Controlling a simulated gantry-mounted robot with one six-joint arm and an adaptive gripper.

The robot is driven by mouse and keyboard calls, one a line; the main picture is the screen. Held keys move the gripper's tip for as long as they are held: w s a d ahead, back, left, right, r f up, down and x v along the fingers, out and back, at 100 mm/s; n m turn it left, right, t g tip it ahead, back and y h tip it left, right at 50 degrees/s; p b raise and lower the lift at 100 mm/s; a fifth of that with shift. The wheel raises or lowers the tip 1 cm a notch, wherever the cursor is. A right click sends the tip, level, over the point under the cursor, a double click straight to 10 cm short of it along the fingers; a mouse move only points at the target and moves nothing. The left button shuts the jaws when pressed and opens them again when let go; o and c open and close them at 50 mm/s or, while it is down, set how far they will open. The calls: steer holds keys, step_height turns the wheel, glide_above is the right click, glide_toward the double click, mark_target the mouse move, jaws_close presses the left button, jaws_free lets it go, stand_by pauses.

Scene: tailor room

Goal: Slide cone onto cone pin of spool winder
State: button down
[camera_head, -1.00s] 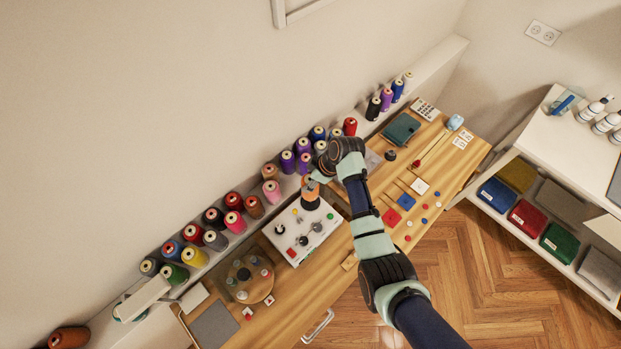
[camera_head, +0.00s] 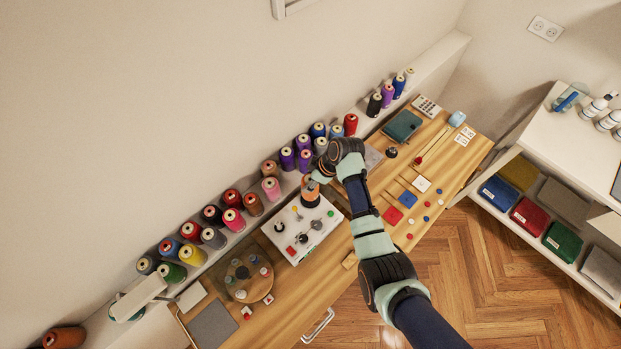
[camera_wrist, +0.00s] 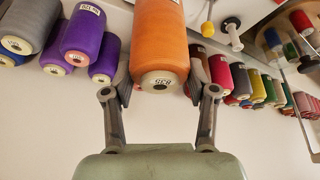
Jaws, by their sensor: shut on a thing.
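An orange thread cone (camera_head: 311,194) is in my gripper (camera_head: 314,178), over the back right part of the white spool winder (camera_head: 282,216). The winder's top carries black parts and small yellow, green and red ones. The winder's cone pin cannot be made out, and I cannot tell whether the cone is around it or above it.
A ledge with many coloured cones runs along the wall behind, close to my gripper; purple cones (camera_head: 287,158) stand nearest. A round wooden holder (camera_head: 248,277) is left of the winder. Small red and blue pieces (camera_head: 392,215) lie on the table to the right.

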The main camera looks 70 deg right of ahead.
steer(key=shift+f+b, duration=1.55)
steer(key=shift+f, duration=0.6)
steer(key=shift+c, duration=1.2)
jaws_free()
steer(key=v, duration=1.2)
